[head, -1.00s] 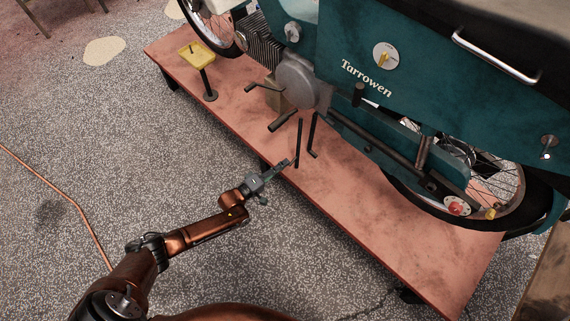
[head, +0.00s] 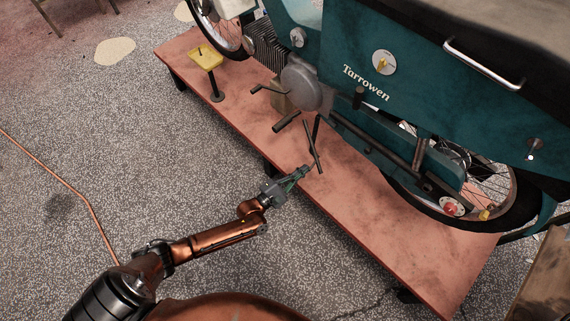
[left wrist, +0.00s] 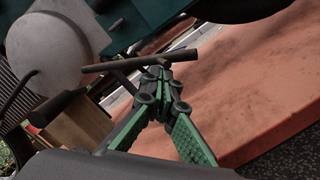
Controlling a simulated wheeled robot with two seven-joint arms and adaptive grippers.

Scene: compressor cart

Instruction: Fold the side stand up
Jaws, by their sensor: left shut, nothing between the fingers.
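The side stand (head: 311,146) is a thin dark bar under the middle of the teal motorcycle (head: 350,60). In the head view it slants, its lower end toward the right, and crosses another dark leg behind it. My left gripper (head: 305,170) is shut and empty, its tips close beside the lower part of the bar. In the left wrist view the green-padded fingers (left wrist: 158,78) meet just below a dark bar (left wrist: 140,62). I cannot tell whether they touch it. My right gripper is in neither view.
The motorcycle stands on a low reddish platform (head: 370,235). A footpeg (head: 286,122) and pedal sit just above the stand. A yellow-topped post (head: 207,57) stands at the platform's left end. The platform's front edge lies below my gripper.

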